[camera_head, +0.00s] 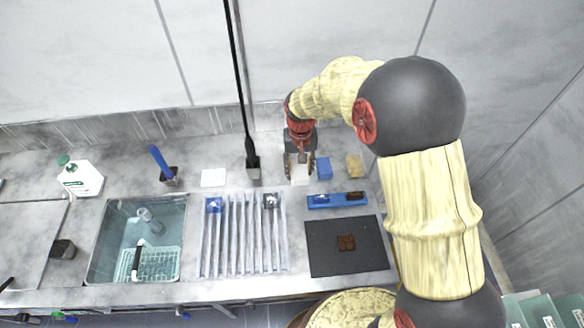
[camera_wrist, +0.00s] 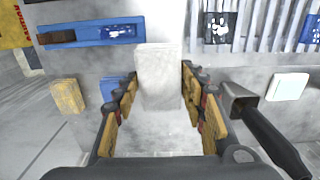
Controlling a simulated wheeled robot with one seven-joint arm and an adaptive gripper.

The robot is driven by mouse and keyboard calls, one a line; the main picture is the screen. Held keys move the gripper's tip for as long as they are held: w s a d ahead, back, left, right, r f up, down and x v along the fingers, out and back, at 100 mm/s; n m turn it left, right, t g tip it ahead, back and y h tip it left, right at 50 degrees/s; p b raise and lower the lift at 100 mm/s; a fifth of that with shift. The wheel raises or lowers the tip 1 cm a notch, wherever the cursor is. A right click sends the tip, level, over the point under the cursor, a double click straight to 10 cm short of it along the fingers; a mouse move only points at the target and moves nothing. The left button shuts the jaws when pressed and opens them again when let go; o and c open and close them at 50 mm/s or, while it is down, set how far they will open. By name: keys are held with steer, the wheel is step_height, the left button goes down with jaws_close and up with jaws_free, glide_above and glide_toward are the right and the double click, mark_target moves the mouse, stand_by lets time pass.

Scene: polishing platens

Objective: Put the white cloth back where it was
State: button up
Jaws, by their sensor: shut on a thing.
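A white block-like cloth (camera_wrist: 158,80) is between the two fingers of my gripper (camera_wrist: 160,92) in the wrist view, and my gripper is shut on it. In the head view, the held white cloth (camera_head: 300,176) shows below my gripper (camera_head: 299,166), just left of a blue block (camera_head: 324,168). Whether the cloth touches the counter is hard to tell. A second flat white piece (camera_head: 213,177) lies on the counter farther left; it also shows at the right of the wrist view (camera_wrist: 288,86).
A yellow block (camera_head: 355,165) lies right of the blue one. A blue tray (camera_head: 337,201) and black mat (camera_head: 325,262) are in front. A dark holder with a tall black handle (camera_head: 252,163) stands just left of my gripper. The ribbed rack (camera_head: 226,245) and sink (camera_head: 110,240) are farther left.

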mark_target(296, 161)
steer(key=w, duration=0.1)
steer(key=w+f, duration=0.1)
steer(key=w, duration=0.1)
steer(key=shift+w+a+f, duration=0.2)
steer(key=shift+a+f, duration=0.1)
steer(key=shift+f, duration=0.05)
steer(key=w+f, duration=0.3)
steer(key=w+f+b, duration=0.1)
steer(key=f, duration=0.1)
steer(key=shift+w+a+f, duration=0.2)
steer(key=shift+w+a, duration=0.1)
steer(key=shift+a, duration=0.1)
steer(key=shift+w+f, duration=0.15)
steer(key=shift+f, duration=0.2)
steer(key=shift+f+b, duration=0.3)
steer(key=shift+f, duration=1)
steer(key=shift+f, duration=0.1)
steer(key=shift+f, duration=0.1)
steer(key=o, duration=1)
